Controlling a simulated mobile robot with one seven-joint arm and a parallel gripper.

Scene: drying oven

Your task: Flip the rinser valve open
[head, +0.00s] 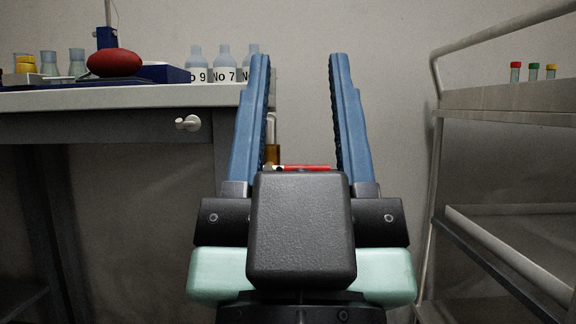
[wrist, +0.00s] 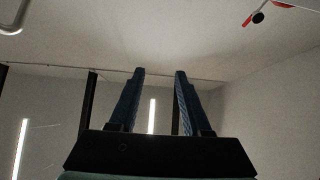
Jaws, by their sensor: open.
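A red lever (head: 306,167), which looks like the rinser valve's handle, lies roughly level behind my gripper in the head view. A brass-coloured fitting with a pale pipe (head: 271,150) stands at its left end. My gripper's body and fingers hide most of the valve. My gripper (head: 299,58) is open and empty, its two blue fingers pointing up and well apart. In the wrist view my gripper (wrist: 159,71) shows only bare wall and ceiling between its fingers. A red part with a dark round end (wrist: 256,18) shows at the top right there; I cannot tell whether it is the lever.
A bench (head: 120,97) at left carries numbered bottles (head: 196,65), flasks and a red oval object (head: 114,63). A white knob (head: 188,123) sticks out below its top. A metal trolley (head: 500,98) with colour-capped tubes stands at right. Bare wall lies between.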

